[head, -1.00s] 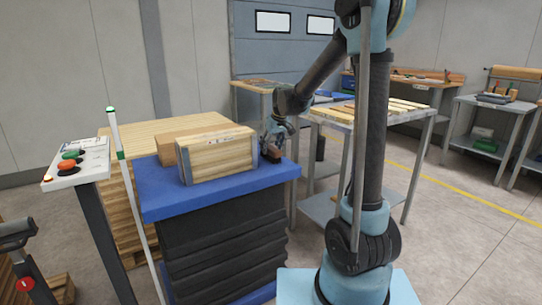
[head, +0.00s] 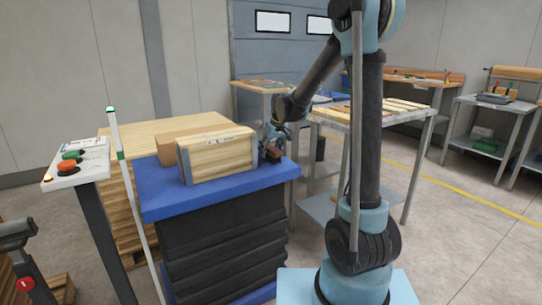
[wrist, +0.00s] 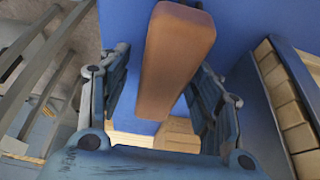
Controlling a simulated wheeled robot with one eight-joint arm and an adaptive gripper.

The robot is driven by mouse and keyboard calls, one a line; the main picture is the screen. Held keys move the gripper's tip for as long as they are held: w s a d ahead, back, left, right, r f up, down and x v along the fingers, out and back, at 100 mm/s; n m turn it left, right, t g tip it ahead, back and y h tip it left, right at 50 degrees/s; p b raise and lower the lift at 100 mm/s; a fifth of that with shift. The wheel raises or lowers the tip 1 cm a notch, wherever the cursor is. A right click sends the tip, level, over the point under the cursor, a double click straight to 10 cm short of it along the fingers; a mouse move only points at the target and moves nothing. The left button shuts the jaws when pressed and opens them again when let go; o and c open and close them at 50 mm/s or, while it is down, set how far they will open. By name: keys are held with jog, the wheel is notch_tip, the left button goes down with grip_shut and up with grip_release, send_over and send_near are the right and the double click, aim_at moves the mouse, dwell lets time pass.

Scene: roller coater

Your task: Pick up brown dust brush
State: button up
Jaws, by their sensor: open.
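The brown dust brush (wrist: 172,62) shows its long brown block in the wrist view, over a blue surface. In the head view it is a small dark brown shape (head: 273,156) near the right end of the blue tabletop (head: 230,193). My gripper (wrist: 163,82) is open, with one finger on each side of the brush. A gap shows at the left finger; whether the right finger touches the brush I cannot tell. In the head view my gripper (head: 272,143) is at the brush and partly covers it. The brush's bristles are not visible.
A grey table with wooden strips (head: 395,108) stands to the right. A control panel (head: 75,162) is at left.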

aim_at(271, 147)
jog(key=shift+f, duration=0.1)
jog(key=c, duration=1.2)
notch_tip(271, 147, up, 11)
jog(key=shift+f, duration=0.2)
jog(key=o, duration=0.5)
jog(key=c, duration=0.3)
jog(key=shift+r, duration=0.1)
jog(key=shift+c, duration=0.2)
